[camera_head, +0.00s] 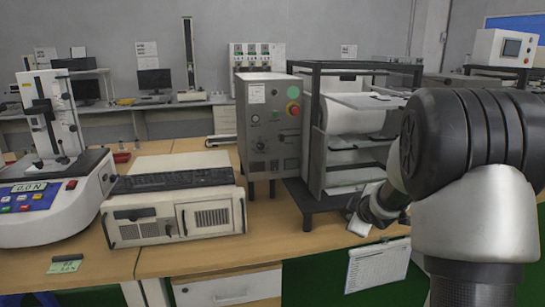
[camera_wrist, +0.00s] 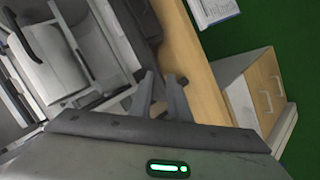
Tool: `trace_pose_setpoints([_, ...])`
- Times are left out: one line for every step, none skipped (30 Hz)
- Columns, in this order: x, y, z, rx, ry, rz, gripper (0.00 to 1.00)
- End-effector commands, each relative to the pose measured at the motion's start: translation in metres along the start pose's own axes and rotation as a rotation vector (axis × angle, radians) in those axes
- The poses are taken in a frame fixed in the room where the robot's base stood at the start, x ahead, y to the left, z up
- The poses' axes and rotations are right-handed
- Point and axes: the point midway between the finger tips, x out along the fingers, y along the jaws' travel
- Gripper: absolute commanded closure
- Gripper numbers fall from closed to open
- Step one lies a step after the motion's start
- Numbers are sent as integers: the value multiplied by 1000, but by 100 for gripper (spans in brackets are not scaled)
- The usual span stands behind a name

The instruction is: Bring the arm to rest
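My arm comes in from the right in the head view, with a thick black joint and a white link. My gripper (camera_head: 358,222) hangs low at the front edge of the wooden bench (camera_head: 275,243), just right of the grey metal rack (camera_head: 310,190). In the wrist view, the two dark fingers of my gripper (camera_wrist: 162,82) stand apart with nothing between them. The rack also shows in the wrist view at the left (camera_wrist: 62,62). I cannot tell whether my gripper touches the rack or bench.
A grey control box with a red button (camera_head: 268,125) stands left of the rack. A beige computer with a keyboard (camera_head: 175,210) and a force tester (camera_head: 55,170) stand further left. A white drawer (camera_head: 228,290) and a hanging sheet (camera_head: 377,265) are below the bench edge.

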Motion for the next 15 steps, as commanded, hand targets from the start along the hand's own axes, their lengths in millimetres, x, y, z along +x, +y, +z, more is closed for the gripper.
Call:
trace_pose_setpoints([-30,8,-2,75,-34,17,84])
trace_pose_setpoints([-46,10,-2,123,-58,18,84])
trace_pose_setpoints([-67,10,-2,188,-87,19,84])
trace_pose_setpoints([-84,8,-1,237,-108,18,84])
trace_pose_setpoints([-100,6,0,286,-128,16,84])
trace_pose_setpoints([-123,0,1,352,-153,10,84])
trace_pose_setpoints([-139,-5,2,401,-170,4,84])
trace_pose_setpoints([-155,-12,3,449,-186,-3,84])
trace_pose_setpoints([-176,-23,3,512,-207,-16,84])
trace_pose_setpoints([-192,-32,4,560,-222,-28,84])
trace_pose_setpoints([-207,-42,5,605,-236,-41,84])
trace_pose_setpoints([-226,-56,7,663,-255,-59,84])
trace_pose_setpoints([-240,-66,7,703,-265,-72,84])
trace_pose_setpoints([-252,-77,8,739,-277,-87,84])
trace_pose_setpoints([-266,-90,8,782,-290,-106,84])
